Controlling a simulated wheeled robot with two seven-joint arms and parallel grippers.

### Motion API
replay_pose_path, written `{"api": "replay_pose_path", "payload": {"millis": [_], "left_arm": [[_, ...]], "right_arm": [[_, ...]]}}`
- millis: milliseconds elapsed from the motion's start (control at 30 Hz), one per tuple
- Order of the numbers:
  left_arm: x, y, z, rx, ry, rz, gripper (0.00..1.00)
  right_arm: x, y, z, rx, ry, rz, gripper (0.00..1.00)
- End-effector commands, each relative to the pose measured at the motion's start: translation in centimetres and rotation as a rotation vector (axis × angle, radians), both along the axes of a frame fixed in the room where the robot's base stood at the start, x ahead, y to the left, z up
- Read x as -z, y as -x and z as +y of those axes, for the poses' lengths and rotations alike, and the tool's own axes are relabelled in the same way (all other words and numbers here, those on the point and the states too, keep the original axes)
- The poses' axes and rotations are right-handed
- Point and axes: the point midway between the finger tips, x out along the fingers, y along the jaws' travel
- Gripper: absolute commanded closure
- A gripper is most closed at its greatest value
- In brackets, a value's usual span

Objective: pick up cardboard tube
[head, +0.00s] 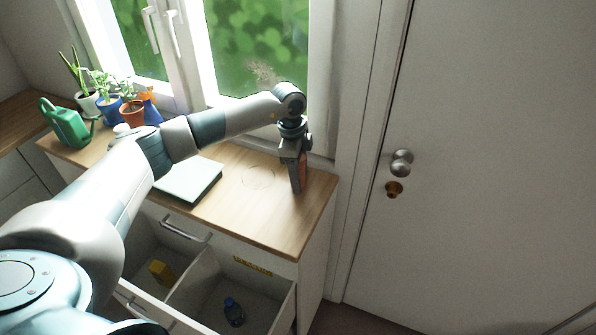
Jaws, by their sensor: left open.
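My left gripper (296,179) points down over the right end of the wooden cabinet top (255,215), near the window. It is open. An orange-brown upright thing (302,170), which looks like the cardboard tube, shows at the gripper's fingers. The fingers hide part of it, and I cannot tell whether they touch it. My right gripper is out of view.
A pale flat book or folder (190,180) lies left of the gripper. Potted plants (132,112) and a green watering can (66,124) stand at the left. Below, an open two-part drawer holds a yellow block (160,272) and a blue bottle (233,312). A door (480,160) is at right.

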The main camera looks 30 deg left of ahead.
Motion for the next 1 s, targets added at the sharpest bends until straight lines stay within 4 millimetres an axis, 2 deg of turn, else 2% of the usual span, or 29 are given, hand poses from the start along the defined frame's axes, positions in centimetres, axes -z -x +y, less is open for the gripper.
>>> {"api": "replay_pose_path", "payload": {"millis": [67, 233, 667, 767, 967, 1000], "left_arm": [[0.0, 0.0, 0.0, 0.000, 0.000, 0.000, 0.49], [0.0, 0.0, 0.0, 0.000, 0.000, 0.000, 0.89], [-0.4, 0.0, 0.0, -0.001, 0.000, -0.001, 0.90], [-1.0, 0.0, 0.0, 0.000, 0.000, -0.002, 0.90], [-3.8, -0.1, 0.0, 0.000, 0.000, -0.005, 0.90], [-4.2, 0.1, -0.7, 0.004, 0.000, -0.004, 0.90]], "right_arm": [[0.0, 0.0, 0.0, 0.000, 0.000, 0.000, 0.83], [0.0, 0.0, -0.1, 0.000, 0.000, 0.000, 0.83], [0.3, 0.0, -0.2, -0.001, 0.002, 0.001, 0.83], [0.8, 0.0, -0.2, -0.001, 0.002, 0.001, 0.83], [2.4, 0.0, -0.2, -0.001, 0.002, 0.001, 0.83], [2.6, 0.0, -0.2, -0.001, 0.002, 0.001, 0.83]]}}
